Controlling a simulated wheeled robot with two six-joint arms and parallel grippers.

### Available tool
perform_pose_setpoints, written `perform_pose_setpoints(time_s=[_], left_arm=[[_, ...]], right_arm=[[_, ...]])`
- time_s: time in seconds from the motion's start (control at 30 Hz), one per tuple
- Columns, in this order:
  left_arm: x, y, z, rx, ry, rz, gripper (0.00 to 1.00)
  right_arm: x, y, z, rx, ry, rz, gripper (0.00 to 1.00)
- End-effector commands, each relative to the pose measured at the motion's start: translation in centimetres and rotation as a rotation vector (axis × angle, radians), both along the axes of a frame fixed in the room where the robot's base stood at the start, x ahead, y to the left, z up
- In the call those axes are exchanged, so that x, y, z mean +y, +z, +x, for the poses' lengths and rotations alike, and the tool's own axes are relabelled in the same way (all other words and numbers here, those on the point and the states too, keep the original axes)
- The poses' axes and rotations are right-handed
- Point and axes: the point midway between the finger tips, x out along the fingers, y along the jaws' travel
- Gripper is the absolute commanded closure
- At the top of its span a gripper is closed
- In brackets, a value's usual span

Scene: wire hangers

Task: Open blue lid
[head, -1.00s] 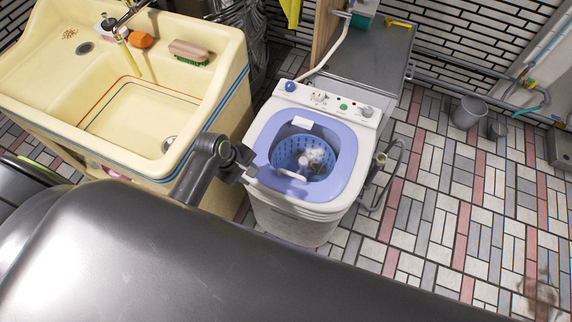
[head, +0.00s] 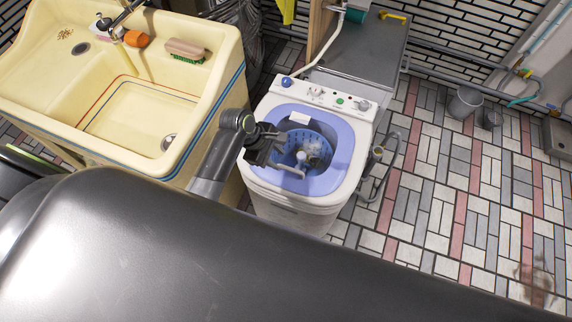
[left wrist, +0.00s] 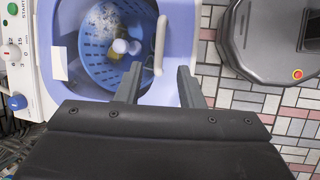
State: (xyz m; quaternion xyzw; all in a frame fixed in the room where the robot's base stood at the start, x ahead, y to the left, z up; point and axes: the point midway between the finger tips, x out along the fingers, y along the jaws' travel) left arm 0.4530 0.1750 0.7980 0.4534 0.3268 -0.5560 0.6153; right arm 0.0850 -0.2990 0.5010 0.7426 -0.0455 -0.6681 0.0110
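The blue lid (head: 322,186) lies flat on top of the white washing machine (head: 290,218); it also shows in the left wrist view (left wrist: 180,48). I cannot tell whether its middle is clear or an opening; a blue perforated basket (head: 304,139) shows there. A white bar handle (head: 291,169) runs near the lid's front edge. My left gripper (head: 280,142) is over the lid's left side. In the left wrist view, its two fingers (left wrist: 159,78) are apart and empty, with the handle (left wrist: 160,45) lined up between and beyond them. My right gripper is out of view.
A cream sink (head: 205,115) stands close on the left, with a brush (head: 185,48) on its rim. A grey cabinet (head: 365,48) and hose stand behind the washer. A bucket (head: 465,102) is at right. The tiled floor on the right is mostly clear.

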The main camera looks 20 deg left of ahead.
Motion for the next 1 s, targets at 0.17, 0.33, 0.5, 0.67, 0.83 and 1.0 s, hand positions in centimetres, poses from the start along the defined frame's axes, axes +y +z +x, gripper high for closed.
perform_pose_setpoints(time_s=[0.17,0.33,0.5,0.67,0.83,1.0], left_arm=[[-1.3,-3.0,0.6,0.002,0.0,-0.001,0.66],[-2.2,-5.1,0.9,0.001,0.0,0.001,0.66],[-2.7,-6.2,1.2,0.0,-0.001,0.001,0.66],[-2.8,-6.5,1.2,-0.001,0.0,0.001,0.66],[-2.8,-6.5,1.2,-0.001,0.0,0.001,0.66],[-2.8,-6.5,1.2,-0.001,0.0,0.001,0.83]], right_arm=[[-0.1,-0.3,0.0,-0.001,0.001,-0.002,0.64],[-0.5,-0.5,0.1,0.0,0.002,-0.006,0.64],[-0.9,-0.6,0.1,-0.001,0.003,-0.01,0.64],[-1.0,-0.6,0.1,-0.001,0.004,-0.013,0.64],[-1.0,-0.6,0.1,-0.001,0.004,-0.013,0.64],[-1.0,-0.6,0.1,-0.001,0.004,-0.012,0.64]])
